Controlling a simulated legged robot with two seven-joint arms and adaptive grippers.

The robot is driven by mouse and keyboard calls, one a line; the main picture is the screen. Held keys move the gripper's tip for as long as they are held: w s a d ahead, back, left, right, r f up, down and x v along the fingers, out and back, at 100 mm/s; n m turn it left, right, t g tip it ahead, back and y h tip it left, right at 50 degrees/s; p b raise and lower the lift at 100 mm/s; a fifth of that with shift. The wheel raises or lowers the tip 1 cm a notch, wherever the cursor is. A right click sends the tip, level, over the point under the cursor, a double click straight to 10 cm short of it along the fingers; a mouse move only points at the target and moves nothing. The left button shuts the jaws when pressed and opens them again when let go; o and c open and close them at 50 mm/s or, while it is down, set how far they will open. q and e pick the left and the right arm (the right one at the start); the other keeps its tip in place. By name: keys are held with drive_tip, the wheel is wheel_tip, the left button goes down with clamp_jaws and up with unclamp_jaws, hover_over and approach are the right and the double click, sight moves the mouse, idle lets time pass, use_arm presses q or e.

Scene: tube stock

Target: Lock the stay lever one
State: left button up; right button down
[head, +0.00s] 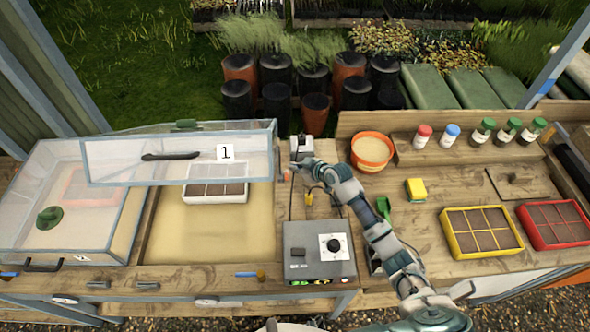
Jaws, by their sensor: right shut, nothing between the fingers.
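A clear lid with a grey frame (120,166), a black handle and a label "1" stands raised over the sand-coloured bed (175,230). My right arm reaches up from the lower right, and my right gripper (297,166) is shut with nothing in it, at the right end of this lid. A small orange-tipped part (287,177) shows beside the fingers; I cannot tell whether it belongs to the stay lever. The stay lever itself is not clear, being small or hidden by the gripper. Whether the gripper touches the lid is unclear. My left gripper is out of view.
A control box (318,262) with a dial stands below the gripper, and a white device (301,146) just behind it. A seed tray (216,197) lies under the lid. An orange pot (372,151), yellow tray (482,232) and red tray (556,224) are to the right.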

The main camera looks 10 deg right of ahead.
wheel_tip(320, 180, up, 8)
drive_tip(key=shift+r, duration=0.2)
idle(0.5)
